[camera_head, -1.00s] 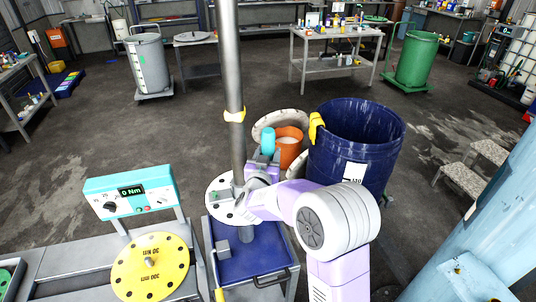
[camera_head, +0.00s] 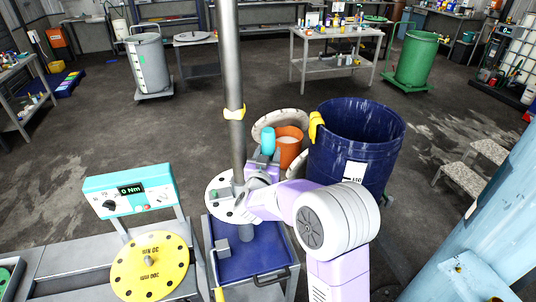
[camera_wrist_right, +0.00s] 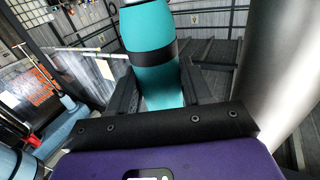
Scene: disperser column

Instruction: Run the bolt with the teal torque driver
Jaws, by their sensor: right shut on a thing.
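The teal torque driver (camera_head: 268,139) stands roughly upright in my right gripper (camera_head: 264,158), beside the grey column (camera_head: 235,90). In the right wrist view the teal driver (camera_wrist_right: 150,50), with a black band, sits between the two dark fingers of the right gripper (camera_wrist_right: 155,92), which is shut on it. The bolt cannot be made out, and the driver's lower end is hidden. My left gripper is out of view.
A turquoise readout box (camera_head: 130,192) shows 0 Nm above a yellow disc (camera_head: 150,285) at front left. An orange bucket (camera_head: 289,152) and a large blue drum (camera_head: 350,150) stand just right of the driver. The blue cart top (camera_head: 255,258) lies below.

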